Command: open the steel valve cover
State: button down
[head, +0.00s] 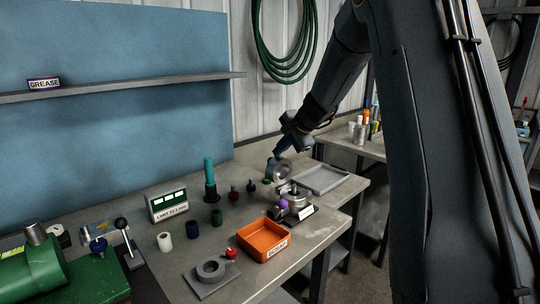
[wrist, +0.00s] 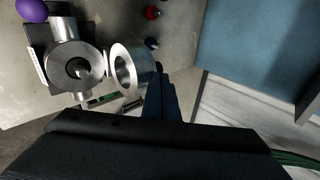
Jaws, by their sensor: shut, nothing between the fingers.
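The steel valve body (head: 296,200) stands on a dark base near the right end of the bench. In the wrist view the body (wrist: 62,58) shows its round top with a dark centre hole. The steel valve cover (head: 280,171) is tipped up on edge at the body's back side, its hollow face showing. In the wrist view the cover (wrist: 119,68) stands beside the body, swung clear of the hole. My gripper (head: 279,154) is shut and empty, its blue fingers (wrist: 160,80) right beside the cover's outer side. Whether they touch it cannot be told.
A purple ball (head: 283,204) sits at the valve's near left. An orange bin (head: 263,240) stands in front, and a grey tray (head: 322,180) lies behind to the right. Small red and dark knobs (head: 250,186) stand to the left. A blue panel (head: 110,110) rises behind the bench.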

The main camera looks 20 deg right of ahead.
jog(key=shift+w+a+f+b, duration=0.15)
jog(key=shift+w+a, duration=0.15)
jog(key=shift+w, duration=0.25)
jog(key=shift+w+a+b, duration=0.15)
jog(key=shift+w+a, duration=0.1)
jog(key=shift+w, duration=0.25)
